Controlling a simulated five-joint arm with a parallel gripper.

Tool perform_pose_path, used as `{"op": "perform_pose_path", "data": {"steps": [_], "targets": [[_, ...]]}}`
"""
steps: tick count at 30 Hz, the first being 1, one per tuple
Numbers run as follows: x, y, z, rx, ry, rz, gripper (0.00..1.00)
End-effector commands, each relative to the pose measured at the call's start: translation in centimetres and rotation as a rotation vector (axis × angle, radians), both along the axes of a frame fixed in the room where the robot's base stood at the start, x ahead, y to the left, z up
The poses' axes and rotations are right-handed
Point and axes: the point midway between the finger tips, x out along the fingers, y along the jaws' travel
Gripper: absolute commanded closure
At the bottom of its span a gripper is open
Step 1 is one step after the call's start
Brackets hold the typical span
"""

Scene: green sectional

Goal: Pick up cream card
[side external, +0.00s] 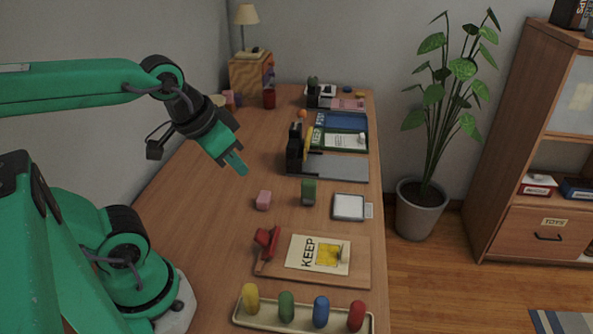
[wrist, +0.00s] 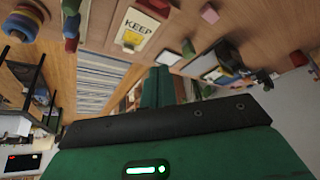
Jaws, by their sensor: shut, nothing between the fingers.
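The cream card (side external: 306,261) has KEEP printed on it and a yellow patch. It lies on a wooden board (side external: 362,272) near the front of the table. It also shows near the top of the wrist view (wrist: 123,38). My gripper (side external: 241,168) is shut and empty, raised above the table behind and to the left of the card in the side view. Its green fingers (wrist: 157,88) point up the middle of the wrist view, apart from the card.
A red clamp-like object (side external: 267,240) stands on the board's left end. A tray (side external: 268,315) with several coloured pegs is in front. A pink block (side external: 263,200), a green block (side external: 308,191) and a grey-white pad (side external: 348,206) stand behind the board. The table's left middle is clear.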

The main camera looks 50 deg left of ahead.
Motion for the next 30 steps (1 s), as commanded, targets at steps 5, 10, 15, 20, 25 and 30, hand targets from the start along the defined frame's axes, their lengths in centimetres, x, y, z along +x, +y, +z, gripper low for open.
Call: {"op": "perform_pose_path", "data": {"steps": [5, 10, 15, 20, 25, 30], "targets": [[0.02, -0.01, 0.01, 0.000, 0.000, 0.001, 1.00], [0.03, -0.01, 0.01, 0.000, 0.000, 0.001, 1.00], [0.04, -0.01, 0.02, 0.000, 0.000, 0.001, 0.78], [0.04, -0.01, 0.02, 0.000, 0.000, 0.001, 0.58], [0.04, -0.01, 0.02, 0.000, 0.000, 0.001, 0.58], [0.25, -0.09, 0.03, -0.006, 0.005, 0.007, 0.58]]}}
